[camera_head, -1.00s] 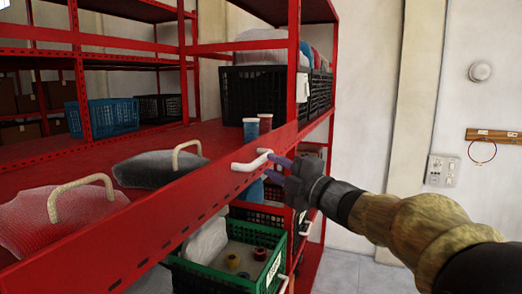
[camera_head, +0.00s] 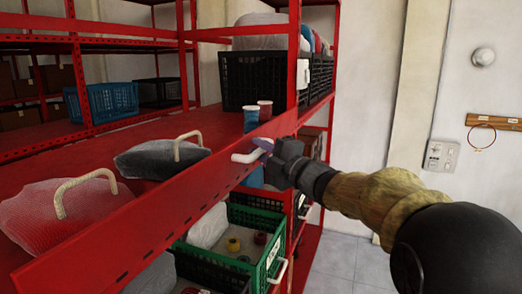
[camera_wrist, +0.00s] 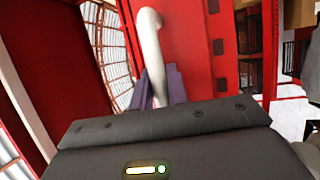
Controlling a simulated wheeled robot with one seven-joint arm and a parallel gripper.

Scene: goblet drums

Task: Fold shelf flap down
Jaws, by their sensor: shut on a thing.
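The shelf flap appears to be the long red board (camera_head: 150,222) along the front of the shelf, with a row of dark slots. A white bar handle (camera_head: 247,157) sits on it near its right end. My gripper (camera_head: 266,147) is shut on this handle, its purple fingers on either side of the bar. In the wrist view the handle (camera_wrist: 150,40) runs down between my fingers (camera_wrist: 160,88) along the red board (camera_wrist: 186,45). The palm hides the handle's near end.
A red bag (camera_head: 70,212) and a dark bag (camera_head: 150,160) with handles lie on the shelf behind the board, near two cups (camera_head: 251,121). A black crate (camera_head: 252,88) stands behind. A green crate (camera_head: 268,262) stands below. Floor at right is clear.

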